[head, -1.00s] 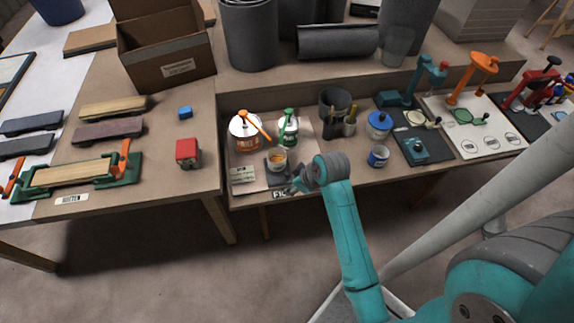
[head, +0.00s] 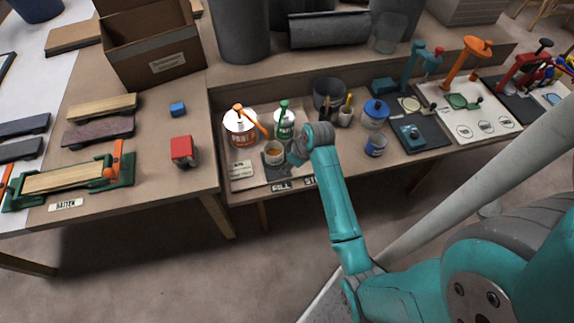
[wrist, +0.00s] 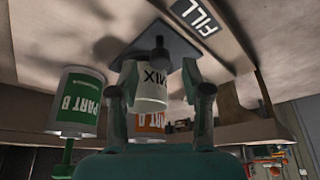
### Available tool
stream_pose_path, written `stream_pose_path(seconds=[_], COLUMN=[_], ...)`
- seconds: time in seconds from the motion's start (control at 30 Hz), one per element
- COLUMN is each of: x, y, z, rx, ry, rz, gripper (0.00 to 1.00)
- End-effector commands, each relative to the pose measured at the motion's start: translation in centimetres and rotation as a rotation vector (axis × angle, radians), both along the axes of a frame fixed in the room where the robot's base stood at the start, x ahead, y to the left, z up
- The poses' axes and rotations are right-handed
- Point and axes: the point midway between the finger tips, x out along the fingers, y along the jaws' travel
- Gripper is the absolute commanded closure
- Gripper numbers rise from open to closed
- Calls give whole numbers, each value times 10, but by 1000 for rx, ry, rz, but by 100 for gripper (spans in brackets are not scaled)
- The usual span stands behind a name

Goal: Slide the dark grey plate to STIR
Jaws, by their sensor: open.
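The dark grey plate (head: 268,160) lies on the bench by the FILL label (head: 281,187), with a small cup (head: 273,149) on it. In the wrist view, the plate (wrist: 185,45) carries the cup marked MIX (wrist: 152,92) and an upright dark knob (wrist: 158,52). My gripper (head: 291,157) is beside the plate's right side in the head view. In the wrist view, my gripper (wrist: 158,72) is open, its two fingers spread either side of the knob and cup. I cannot tell whether it touches the knob. The STIR label (head: 310,181) is partly hidden by my arm.
The orange-labelled can (head: 240,134) and green-labelled can (head: 284,127) stand behind the plate. A white card (head: 240,171) lies left of the plate.

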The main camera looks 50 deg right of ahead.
Motion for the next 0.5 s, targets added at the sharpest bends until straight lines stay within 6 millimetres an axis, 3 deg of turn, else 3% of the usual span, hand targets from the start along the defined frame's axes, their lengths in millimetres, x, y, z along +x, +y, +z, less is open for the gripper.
stream_pose_path(seconds=[0.2, 0.5], x=[7, 8], y=[1, 1], z=[-18, -20], rx=[1, -1], ry=[1, 0], rz=[0, -1], gripper=[52, 52])
